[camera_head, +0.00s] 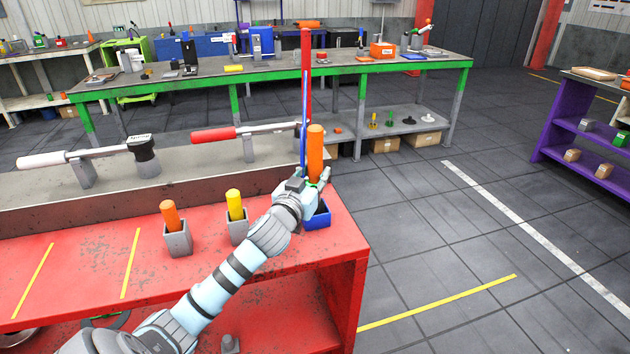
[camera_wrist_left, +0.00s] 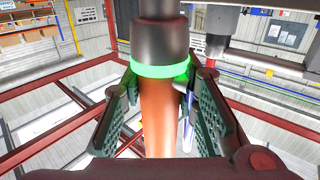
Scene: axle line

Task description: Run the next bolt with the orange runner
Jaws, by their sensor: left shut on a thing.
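My left gripper (camera_head: 318,182) is shut on an orange runner (camera_head: 315,146). Its thick orange handle points up in the head view, with a green glint at the fingers. In the left wrist view the runner (camera_wrist_left: 157,115) lies between my two fingers (camera_wrist_left: 160,95), with a glowing green ring and a dark end beyond it. A blue holder (camera_head: 319,219) shows right below the gripper; whether the runner's lower end is in it is hidden. My right gripper is not in view. No bolt can be made out.
An orange-handled tool (camera_head: 170,216) and a yellow-handled tool (camera_head: 235,205) stand in grey holders on the red bench (camera_head: 70,250). A tall red-and-blue bar (camera_head: 305,80) rises behind the runner. Open floor lies right.

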